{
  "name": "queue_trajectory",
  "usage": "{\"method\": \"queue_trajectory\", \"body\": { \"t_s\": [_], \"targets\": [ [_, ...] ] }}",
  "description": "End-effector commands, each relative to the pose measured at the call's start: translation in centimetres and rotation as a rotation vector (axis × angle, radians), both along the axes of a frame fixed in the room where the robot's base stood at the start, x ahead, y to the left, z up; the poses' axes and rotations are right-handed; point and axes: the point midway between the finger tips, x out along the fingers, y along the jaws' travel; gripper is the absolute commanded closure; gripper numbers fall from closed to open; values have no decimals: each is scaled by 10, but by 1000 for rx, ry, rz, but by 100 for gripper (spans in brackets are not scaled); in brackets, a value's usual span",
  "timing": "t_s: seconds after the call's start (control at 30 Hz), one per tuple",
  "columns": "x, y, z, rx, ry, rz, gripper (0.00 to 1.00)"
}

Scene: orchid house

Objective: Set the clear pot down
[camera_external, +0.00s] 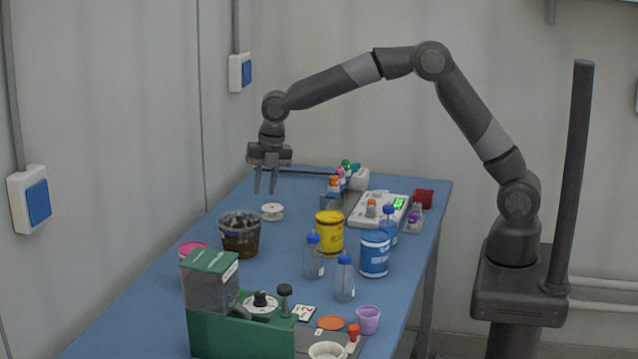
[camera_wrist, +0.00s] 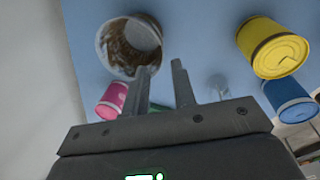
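The clear pot (camera_external: 240,236), filled with dark brown bark, stands upright on the blue table near its left edge. It also shows at the top of the wrist view (camera_wrist: 131,46), beyond the fingers. My gripper (camera_external: 265,190) hangs above the table, higher than the pot and apart from it, fingers pointing down. The fingers are spread with a gap between them, and nothing shows between them. In the wrist view my gripper's fingers (camera_wrist: 178,92) are also apart, one partly overlapping the pot's near edge in the picture.
A white spool (camera_external: 272,212) lies near the pot. A yellow tub (camera_external: 329,234), a blue tub (camera_external: 374,254) and blue-capped bottles (camera_external: 314,260) stand to the right. A pink tub (camera_external: 192,248) and a green machine (camera_external: 235,330) are nearer.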

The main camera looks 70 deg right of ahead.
Motion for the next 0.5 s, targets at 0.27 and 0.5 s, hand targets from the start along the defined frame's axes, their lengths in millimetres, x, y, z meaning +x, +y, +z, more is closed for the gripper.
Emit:
{"method": "queue_trajectory", "body": {
  "t_s": [0.27,0.5],
  "targets": [
    [-34,-15,41,-2,-30,-184,76],
    [-105,-46,95,32,-81,-551,76]
  ]
}}
